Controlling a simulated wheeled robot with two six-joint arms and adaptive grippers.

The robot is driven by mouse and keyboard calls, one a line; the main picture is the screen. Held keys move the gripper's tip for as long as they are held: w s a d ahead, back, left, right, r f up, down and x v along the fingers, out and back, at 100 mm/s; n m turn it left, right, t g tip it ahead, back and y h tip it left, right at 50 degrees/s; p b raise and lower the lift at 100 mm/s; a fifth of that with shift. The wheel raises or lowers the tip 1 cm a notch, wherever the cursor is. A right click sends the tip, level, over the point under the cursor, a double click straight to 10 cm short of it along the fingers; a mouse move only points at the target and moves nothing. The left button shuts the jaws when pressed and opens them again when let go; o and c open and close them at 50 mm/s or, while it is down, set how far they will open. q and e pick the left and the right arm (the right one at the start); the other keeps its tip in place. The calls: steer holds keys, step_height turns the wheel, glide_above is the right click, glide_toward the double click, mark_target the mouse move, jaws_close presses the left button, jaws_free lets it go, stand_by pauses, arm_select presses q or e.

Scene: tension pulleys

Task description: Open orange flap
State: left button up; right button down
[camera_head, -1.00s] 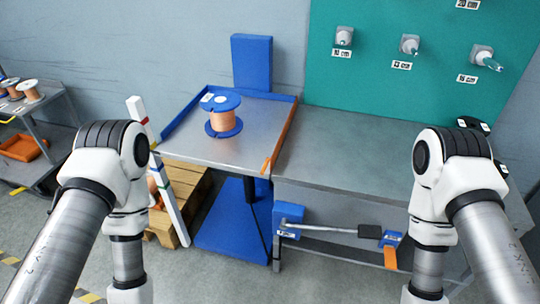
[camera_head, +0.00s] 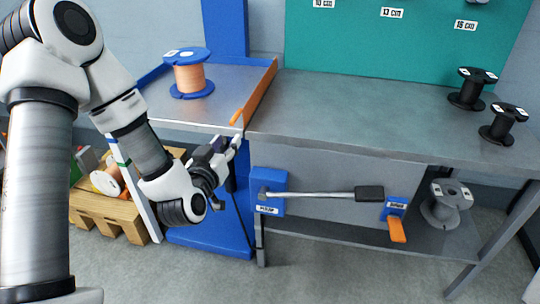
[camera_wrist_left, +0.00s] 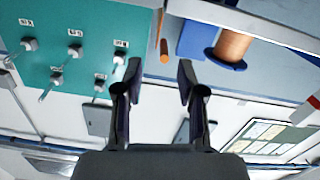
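The orange flap (camera_head: 258,92) is a long narrow strip standing along the right edge of the left metal table (camera_head: 226,88). Its near end (camera_head: 237,117) sticks out at the table's front edge. My left gripper (camera_head: 236,150) is just below and in front of that end, under the table-top level, and looks apart from it. In the left wrist view the fingers (camera_wrist_left: 158,80) are spread and empty. A rounded orange end (camera_wrist_left: 164,50) shows ahead of the gap between them. My right gripper is out of view.
A copper spool (camera_head: 189,75) with blue flanges stands on the left table. The grey workbench (camera_head: 350,112) adjoins on the right, with black spools (camera_head: 472,88) on it. A long-handled lever (camera_head: 320,194) and an orange handle (camera_head: 397,229) hang below.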

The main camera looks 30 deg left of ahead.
mark_target(231, 125)
arm_select(q)
steer(key=shift+w+a+r+t+y, duration=0.3)
steer(key=shift+w+a+r, duration=0.2)
steer(key=shift+a+r, duration=0.05)
steer(key=b+x, duration=0.1)
steer(key=x, duration=0.5)
steer(key=shift+w, duration=0.35)
steer(key=shift+c, duration=0.2)
jaws_close()
